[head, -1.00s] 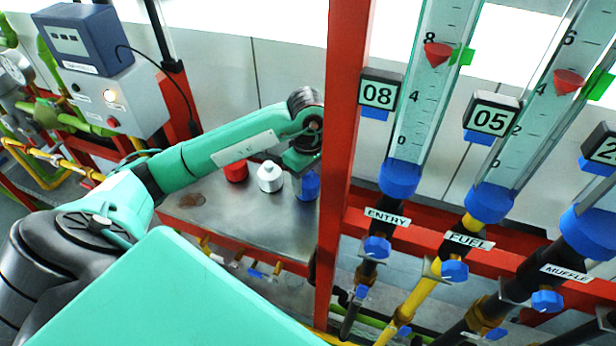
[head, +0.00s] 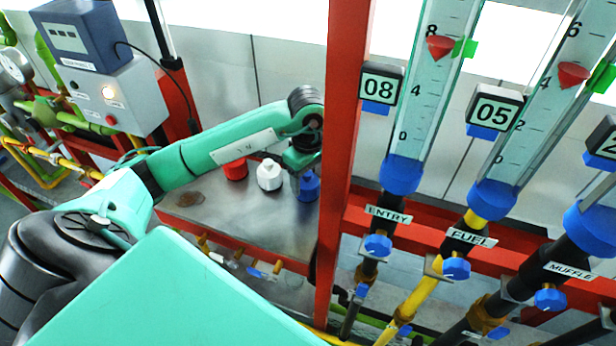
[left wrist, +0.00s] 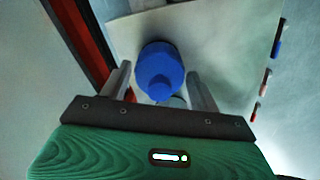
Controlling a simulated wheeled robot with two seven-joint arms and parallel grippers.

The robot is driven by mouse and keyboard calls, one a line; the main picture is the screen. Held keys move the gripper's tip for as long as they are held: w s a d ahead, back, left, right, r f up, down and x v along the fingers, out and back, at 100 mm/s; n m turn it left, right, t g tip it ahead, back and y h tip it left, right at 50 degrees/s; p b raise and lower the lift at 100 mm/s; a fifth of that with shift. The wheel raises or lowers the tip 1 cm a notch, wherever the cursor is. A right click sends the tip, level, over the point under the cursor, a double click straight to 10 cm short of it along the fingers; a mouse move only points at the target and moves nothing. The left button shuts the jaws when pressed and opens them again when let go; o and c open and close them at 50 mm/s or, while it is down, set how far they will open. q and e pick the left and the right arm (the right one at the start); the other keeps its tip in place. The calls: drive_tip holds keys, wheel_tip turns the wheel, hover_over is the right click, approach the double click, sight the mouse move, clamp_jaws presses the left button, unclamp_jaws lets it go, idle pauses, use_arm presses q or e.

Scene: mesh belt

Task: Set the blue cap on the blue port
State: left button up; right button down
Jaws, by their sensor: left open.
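The blue cap (head: 309,187) stands on the metal shelf, at the right end of a row with a red and a white one. It also shows in the left wrist view (left wrist: 160,72), between the two fingers. My left gripper (head: 303,176) is right at the blue cap, with its fingers open on either side and a gap to each. Small blue-marked fittings show below the shelf's front edge, one of them a blue piece (head: 256,273); I cannot tell for certain which is the blue port. My right gripper is not in view.
The red cap (head: 236,170) and white cap (head: 269,175) stand close to the left of the gripper. A red upright post (head: 344,150) rises just to the right. The metal shelf (head: 225,220) is otherwise mostly clear. Flow tubes and blue valves fill the right side.

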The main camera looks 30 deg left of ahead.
use_arm(q)
drive_tip(key=shift+r+p, duration=2.15)
drive_tip(key=shift+r, duration=3.05)
